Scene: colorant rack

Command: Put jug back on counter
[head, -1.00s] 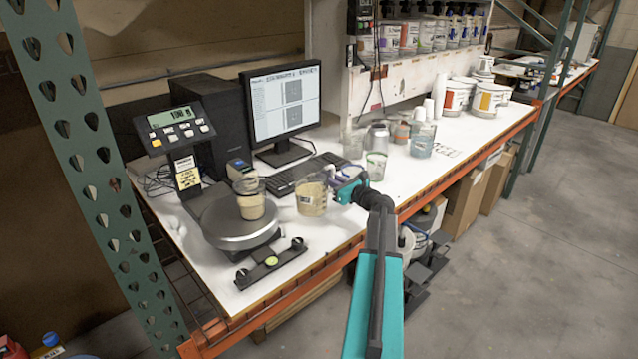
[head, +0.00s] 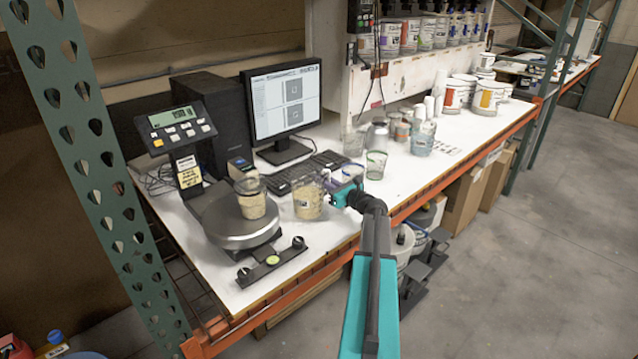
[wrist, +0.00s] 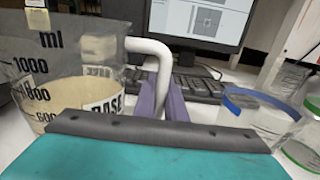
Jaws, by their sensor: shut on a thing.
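The jug (head: 308,201) is a clear measuring jug with pale beige contents, in the head view at the middle of the counter (head: 215,278), right of the scale. My gripper (head: 343,189) is at its right side, shut on its handle. In the wrist view the jug (wrist: 65,80) fills the left side, with printed ml marks, and its white handle (wrist: 150,48) passes between the purple fingers (wrist: 163,97). The jug looks upright. I cannot tell whether its base touches the counter.
A scale (head: 238,225) holding a beaker of similar beige contents (head: 250,197) stands to the left. The keyboard (head: 305,172) and monitor (head: 281,107) are behind. Several clear containers, one a green-rimmed cup (head: 376,165), stand close right. Bare counter lies in front of the jug.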

